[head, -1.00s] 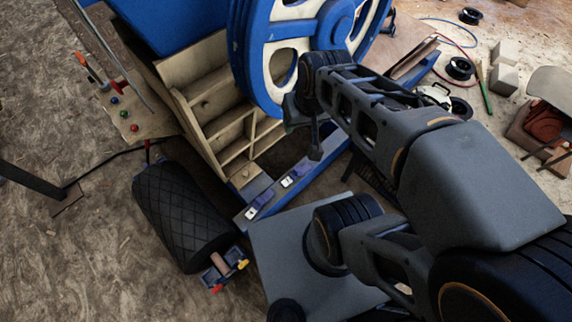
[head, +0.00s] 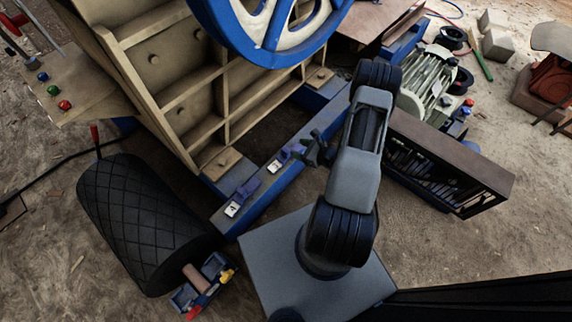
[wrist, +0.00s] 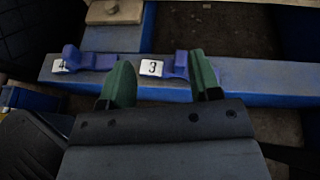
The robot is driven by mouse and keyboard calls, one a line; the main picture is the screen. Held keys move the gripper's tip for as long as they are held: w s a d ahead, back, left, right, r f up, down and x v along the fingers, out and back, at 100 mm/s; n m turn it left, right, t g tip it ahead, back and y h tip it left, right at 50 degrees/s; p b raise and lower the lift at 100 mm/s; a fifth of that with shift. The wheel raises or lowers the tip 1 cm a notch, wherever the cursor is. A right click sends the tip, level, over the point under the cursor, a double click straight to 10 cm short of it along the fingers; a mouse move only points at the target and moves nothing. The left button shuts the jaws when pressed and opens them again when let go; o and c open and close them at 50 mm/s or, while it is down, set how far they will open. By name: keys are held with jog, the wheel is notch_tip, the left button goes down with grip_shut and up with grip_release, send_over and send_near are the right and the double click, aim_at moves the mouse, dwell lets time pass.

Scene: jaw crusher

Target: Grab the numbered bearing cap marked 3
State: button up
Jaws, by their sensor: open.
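The bearing cap marked 3 (wrist: 178,66) is a small purple-blue piece with a white number plate. It lies on a blue beam (wrist: 255,78), and it also shows in the head view (head: 285,156). A similar cap marked 4 (wrist: 92,61) lies to its left on the beam; it shows in the head view too (head: 242,198). My gripper (wrist: 160,62) is open, with its green fingers apart. In the wrist view, cap 3 appears between the fingertips, nearer the right one. I cannot tell how far the fingers are from it. In the head view my gripper (head: 314,150) is just right of cap 3.
A blue and white flywheel (head: 270,40) and a ribbed beige crusher body (head: 165,80) stand behind the beam. A black roller (head: 140,225) lies at left. A dark slotted box (head: 450,165) and a pale motor (head: 428,85) are at right.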

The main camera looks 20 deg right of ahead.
notch_tip(320, 180, down, 8)
jog(key=s+d+m+h+b, duration=0.2)
jog(key=m, duration=0.1)
jog(key=t+b, duration=0.1)
jog(key=b, duration=0.1)
send_near(286, 149)
jog(key=f+x, duration=0.1)
jog(key=x, duration=0.4)
jog(key=shift+h, duration=0.4)
jog(key=shift+a+b+x, duration=0.2)
jog(key=shift+b+x, duration=1.05)
jog(key=shift+x, duration=0.75)
jog(key=shift+w+a+f+m, duration=0.2)
jog(key=shift+w+a+m, duration=0.1)
jog(key=shift+w, duration=0.1)
jog(key=shift+d, duration=0.1)
grip_shut()
jog(key=shift+r, duration=0.1)
